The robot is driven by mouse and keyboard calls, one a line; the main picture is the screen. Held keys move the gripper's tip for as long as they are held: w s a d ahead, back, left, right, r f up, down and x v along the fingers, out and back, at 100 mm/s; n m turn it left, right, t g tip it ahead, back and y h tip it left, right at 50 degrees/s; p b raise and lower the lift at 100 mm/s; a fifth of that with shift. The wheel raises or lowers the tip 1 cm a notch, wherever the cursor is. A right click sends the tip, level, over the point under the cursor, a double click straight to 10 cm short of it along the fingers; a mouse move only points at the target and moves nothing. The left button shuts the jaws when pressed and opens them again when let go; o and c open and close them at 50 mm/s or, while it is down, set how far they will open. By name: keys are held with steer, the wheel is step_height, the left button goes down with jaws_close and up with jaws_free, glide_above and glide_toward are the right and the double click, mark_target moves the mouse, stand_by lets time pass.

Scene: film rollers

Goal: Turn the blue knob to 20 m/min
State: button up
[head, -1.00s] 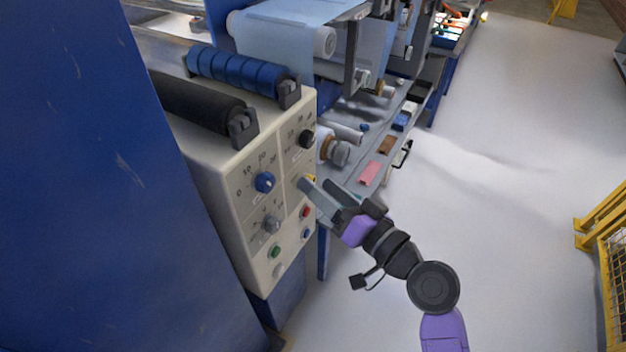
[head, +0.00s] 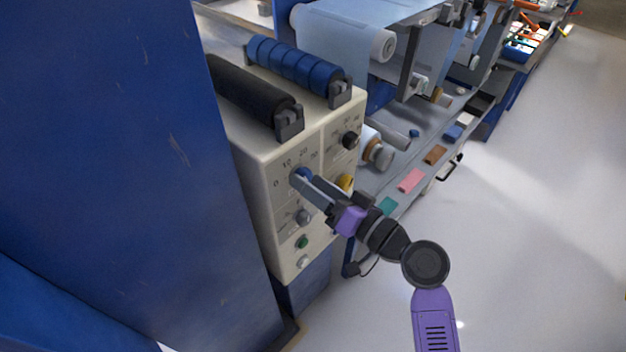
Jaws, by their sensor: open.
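The blue knob (head: 302,173) is on the front of the cream control panel (head: 262,200), at upper left. A printed dial around it shows 0, 10, 20 and 30. My gripper (head: 308,184) is at the knob, with its fingers covering the knob's lower right part. The jaws are open. I cannot tell whether the fingers touch the knob or stand around it. The knob's pointer mark is hidden, so its setting cannot be read.
A black knob (head: 351,140) and a yellow knob (head: 345,182) are to the right on the panel. A grey knob (head: 303,217) and a green button (head: 302,242) are below. Black and blue rollers (head: 297,65) lie on top. Floor at right is clear.

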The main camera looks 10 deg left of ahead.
steer(key=shift+w+a, duration=0.1)
steer(key=shift+w, duration=0.05)
jaws_close()
stand_by(0.4)
steer(key=shift+m+p, duration=0.95)
steer(key=shift+m, duration=3.95)
steer(key=shift+f, duration=0.1)
